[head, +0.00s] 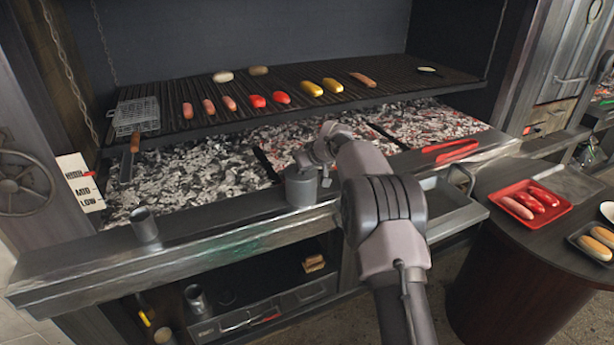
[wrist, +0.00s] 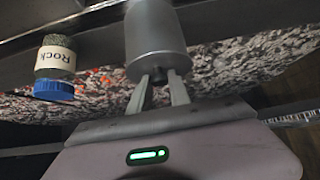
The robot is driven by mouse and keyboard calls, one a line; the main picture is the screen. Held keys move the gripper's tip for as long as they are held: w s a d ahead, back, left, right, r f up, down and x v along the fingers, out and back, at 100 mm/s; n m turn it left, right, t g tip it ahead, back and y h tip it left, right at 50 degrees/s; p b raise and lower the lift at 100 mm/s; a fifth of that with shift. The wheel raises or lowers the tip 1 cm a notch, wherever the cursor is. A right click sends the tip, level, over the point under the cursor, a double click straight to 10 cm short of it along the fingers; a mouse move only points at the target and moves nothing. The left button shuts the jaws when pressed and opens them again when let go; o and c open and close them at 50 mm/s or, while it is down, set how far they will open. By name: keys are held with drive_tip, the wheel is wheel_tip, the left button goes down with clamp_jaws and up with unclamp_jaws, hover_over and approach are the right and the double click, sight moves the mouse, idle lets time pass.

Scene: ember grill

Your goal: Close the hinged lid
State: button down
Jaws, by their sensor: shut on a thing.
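No hinged lid can be told for sure. The wire grill basket (head: 136,117) lies at the left end of the grate, its wooden handle (head: 130,155) hanging over the front; whether its halves are shut is too small to tell. A grey metal canister (head: 300,188) stands on the front ledge and also shows in the wrist view (wrist: 155,30). My gripper (wrist: 160,78) is shut on the small dark knob at its top. In the head view the fingertips are partly hidden by my wrist (head: 312,155).
A jar labelled "Rock" (wrist: 55,58) with a blue cap is close beside the canister. A metal cup (head: 145,226) stands on the ledge's left. Sausages and vegetables lie on the grate (head: 205,95) above glowing embers (head: 200,162). A red tray (head: 542,221) is at right.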

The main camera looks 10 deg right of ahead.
drive_tip(key=shift+s+f, duration=0.2)
drive_tip(key=shift+f, duration=0.5)
drive_tip(key=c, duration=1.2)
unclamp_jaws()
drive_tip(key=shift+c, duration=0.2)
drive_tip(key=p+v, duration=0.2)
drive_tip(key=v, duration=1.6)
drive_tip(key=shift+w+r+p, duration=0.25)
drive_tip(key=shift+p, duration=0.05)
drive_tip(key=shift+d, duration=0.15)
